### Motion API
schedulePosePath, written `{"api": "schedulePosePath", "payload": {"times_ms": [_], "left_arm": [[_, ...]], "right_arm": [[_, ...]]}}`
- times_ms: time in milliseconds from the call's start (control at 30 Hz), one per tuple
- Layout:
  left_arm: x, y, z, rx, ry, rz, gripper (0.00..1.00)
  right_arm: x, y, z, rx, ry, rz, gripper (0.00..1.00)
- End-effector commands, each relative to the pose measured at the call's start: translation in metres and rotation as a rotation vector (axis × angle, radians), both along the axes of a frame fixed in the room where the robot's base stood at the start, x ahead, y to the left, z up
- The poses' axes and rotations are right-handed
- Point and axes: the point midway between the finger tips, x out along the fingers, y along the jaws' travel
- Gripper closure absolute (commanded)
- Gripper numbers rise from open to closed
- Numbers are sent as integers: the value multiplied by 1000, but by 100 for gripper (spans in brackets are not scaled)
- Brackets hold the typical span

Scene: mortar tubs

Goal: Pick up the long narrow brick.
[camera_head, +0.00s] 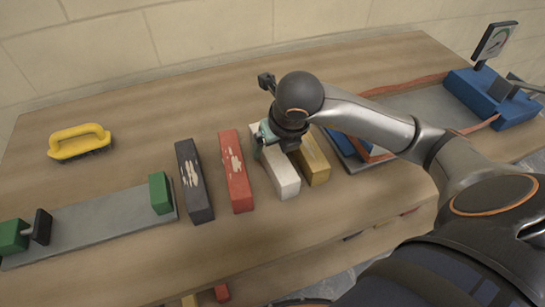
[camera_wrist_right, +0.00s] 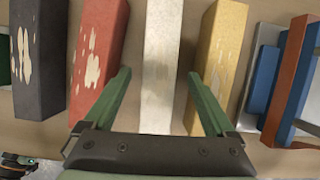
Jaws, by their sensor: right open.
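The long narrow brick appears to be the white one (camera_head: 285,180), lying on the wooden table between a red brick (camera_head: 236,172) and a yellow brick (camera_head: 314,162). In the wrist view the white brick (camera_wrist_right: 162,60) runs up the middle, slimmer than its neighbours. My right gripper (camera_wrist_right: 159,75) is open, with one green finger on each side of the white brick and gaps between. In the head view my right gripper (camera_head: 262,142) is over the brick's far part and hides some of it. Its exact height is unclear. My left gripper is not in view.
A dark grey brick (camera_head: 194,182) lies left of the red one. A green-ended clamp plate (camera_head: 100,222) and a yellow-handled brush (camera_head: 80,142) are at left. A blue device with a gauge (camera_head: 493,98) and reddish strips stands right. The yellow and red bricks flank the fingers closely.

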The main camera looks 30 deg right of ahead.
Motion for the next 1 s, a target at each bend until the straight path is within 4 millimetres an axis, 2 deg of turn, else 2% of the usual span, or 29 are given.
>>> {"api": "schedulePosePath", "payload": {"times_ms": [100,200,533,1000], "left_arm": [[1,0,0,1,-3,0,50],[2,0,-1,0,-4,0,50],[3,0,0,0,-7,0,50],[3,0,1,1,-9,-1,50]], "right_arm": [[3,0,-21,-1,6,-1,10],[8,-1,-32,0,4,-1,10],[12,-1,-38,0,1,0,10],[11,-1,-38,0,1,0,63]]}}
